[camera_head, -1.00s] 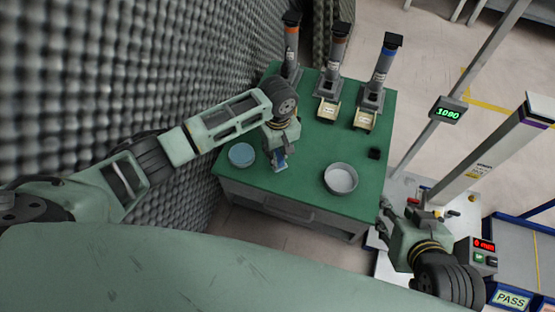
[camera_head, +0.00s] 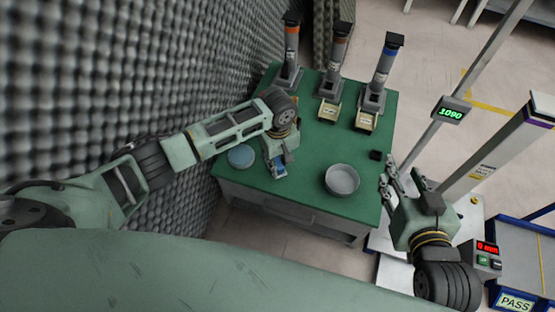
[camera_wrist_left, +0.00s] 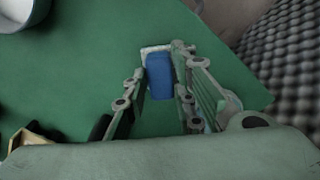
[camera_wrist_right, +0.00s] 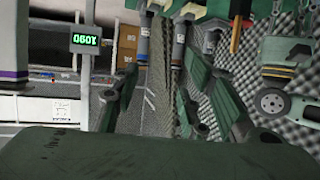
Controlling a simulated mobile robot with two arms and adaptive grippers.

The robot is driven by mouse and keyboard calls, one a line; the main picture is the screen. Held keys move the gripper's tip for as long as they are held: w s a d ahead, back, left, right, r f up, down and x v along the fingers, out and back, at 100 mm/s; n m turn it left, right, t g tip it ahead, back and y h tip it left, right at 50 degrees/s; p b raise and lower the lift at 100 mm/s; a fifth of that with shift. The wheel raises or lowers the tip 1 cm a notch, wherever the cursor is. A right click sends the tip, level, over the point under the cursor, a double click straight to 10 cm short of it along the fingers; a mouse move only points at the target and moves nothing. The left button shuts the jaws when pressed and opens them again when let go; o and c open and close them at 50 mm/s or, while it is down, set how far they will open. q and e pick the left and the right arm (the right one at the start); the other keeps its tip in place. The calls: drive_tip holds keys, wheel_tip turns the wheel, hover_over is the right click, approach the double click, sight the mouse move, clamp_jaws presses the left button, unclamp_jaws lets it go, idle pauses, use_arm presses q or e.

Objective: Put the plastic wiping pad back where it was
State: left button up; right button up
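The blue wiping pad (camera_head: 280,171) is low over or on the front part of the green table, between the two round dishes. My left gripper (camera_head: 278,163) points down at it, and in the left wrist view the blue pad (camera_wrist_left: 159,77) lies between the fingers, with a pale flat piece at its far edge. The fingers sit close along both sides of the pad; whether they press on it I cannot tell. My right gripper (camera_head: 392,183) is off the table's right edge, its fingers apart and empty.
The green table (camera_head: 310,150) carries a blue dish (camera_head: 241,156), a grey bowl (camera_head: 342,179), a small black block (camera_head: 375,155) and three dispensers at the back. A foam wall (camera_head: 100,80) stands close on the left. A measuring stand with a display (camera_head: 451,111) is at right.

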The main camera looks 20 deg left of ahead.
use_arm(q)
drive_tip(key=o, duration=0.4)
drive_tip(key=shift+c, duration=0.2)
drive_tip(key=shift+r, duration=0.1)
